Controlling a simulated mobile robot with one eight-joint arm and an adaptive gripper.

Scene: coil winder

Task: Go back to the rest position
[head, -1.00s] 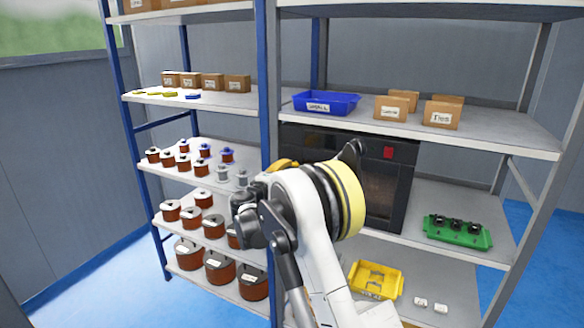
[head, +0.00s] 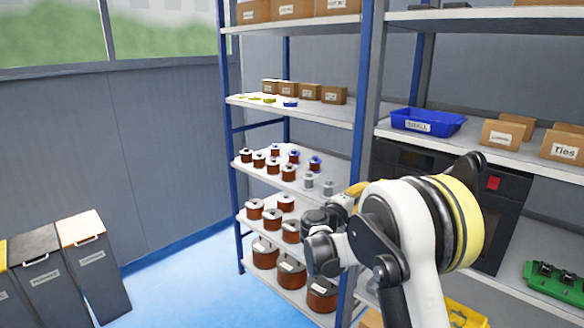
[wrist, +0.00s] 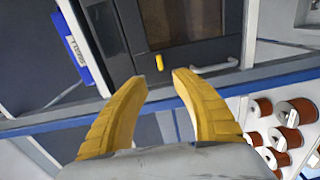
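My gripper shows in the wrist view (wrist: 158,85) as two yellow ribbed fingers, spread apart with nothing between them. Beyond the fingertips is the dark front of a cabinet-like machine (wrist: 190,25) with a light handle. In the head view my white and black arm is folded at the lower right, in front of the shelves. My gripper is mostly hidden there behind the arm. The dark machine (head: 505,205) stands on the right shelf behind my arm.
Copper wire spools (head: 265,255) fill the lower left shelves. A blue bin (head: 428,122) and cardboard boxes (head: 503,132) stand on the right shelf. A green tray (head: 556,284) sits at the far right. Several grey bins (head: 95,270) stand at the left wall. Blue floor (head: 190,290) is clear between.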

